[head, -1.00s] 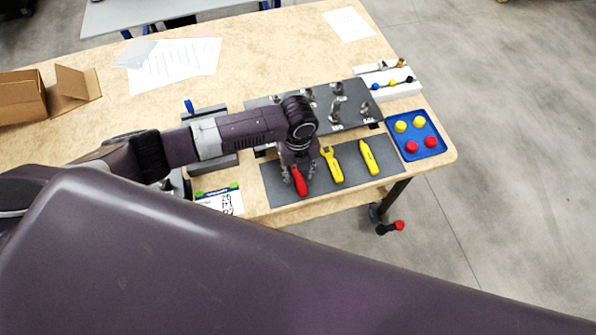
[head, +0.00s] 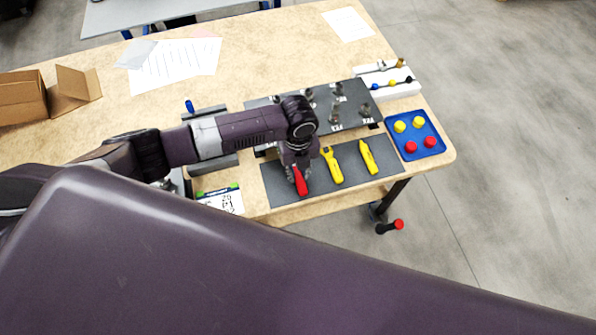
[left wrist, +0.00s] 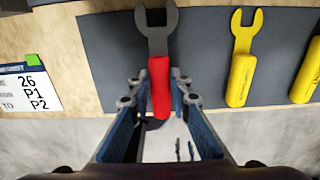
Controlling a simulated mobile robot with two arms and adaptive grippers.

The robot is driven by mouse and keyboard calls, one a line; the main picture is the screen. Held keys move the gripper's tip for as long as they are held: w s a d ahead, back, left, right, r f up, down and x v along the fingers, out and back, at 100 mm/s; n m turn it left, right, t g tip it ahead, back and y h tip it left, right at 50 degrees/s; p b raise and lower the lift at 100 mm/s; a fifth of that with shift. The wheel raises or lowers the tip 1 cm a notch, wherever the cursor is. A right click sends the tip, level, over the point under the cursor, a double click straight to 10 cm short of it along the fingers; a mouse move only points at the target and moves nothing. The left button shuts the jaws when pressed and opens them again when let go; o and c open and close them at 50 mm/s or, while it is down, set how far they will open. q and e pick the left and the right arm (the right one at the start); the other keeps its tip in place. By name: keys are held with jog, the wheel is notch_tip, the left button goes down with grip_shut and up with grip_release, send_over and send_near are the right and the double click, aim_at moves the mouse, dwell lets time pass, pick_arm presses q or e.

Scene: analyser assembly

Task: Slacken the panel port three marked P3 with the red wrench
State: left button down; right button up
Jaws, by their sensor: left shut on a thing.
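The red wrench (head: 301,182) lies on a dark grey mat (head: 278,191) at the table's front edge. In the left wrist view, the red wrench (left wrist: 160,88) shows its red handle and grey open-ended head, pointing away from me. My left gripper (head: 297,174) is over it, with its fingers (left wrist: 157,80) shut on the handle from both sides. The dark panel (head: 362,112) behind the mat bears several metal port fittings (head: 335,113) with small labels. The labels are too small to read, so I cannot tell which is P3. My arm hides part of the panel.
Two yellow tools, a wrench (head: 332,166) and another (head: 368,157), lie right of the red one. A blue tray (head: 436,131) holds yellow and red caps. A white rack (head: 385,92) stands behind it. A printed card (head: 220,201) lies left of the mat.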

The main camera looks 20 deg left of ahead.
pick_arm(q)
jog(key=r+p, duration=0.3)
jog(key=p, duration=0.1)
jog(key=s+r+p, duration=0.1)
jog(key=r, duration=0.1)
jog(key=shift+s+d+r+p, duration=0.1)
jog(key=shift+d+r+p, duration=0.25)
jog(key=shift+d+p, duration=0.05)
jog(key=shift+f, duration=0.1)
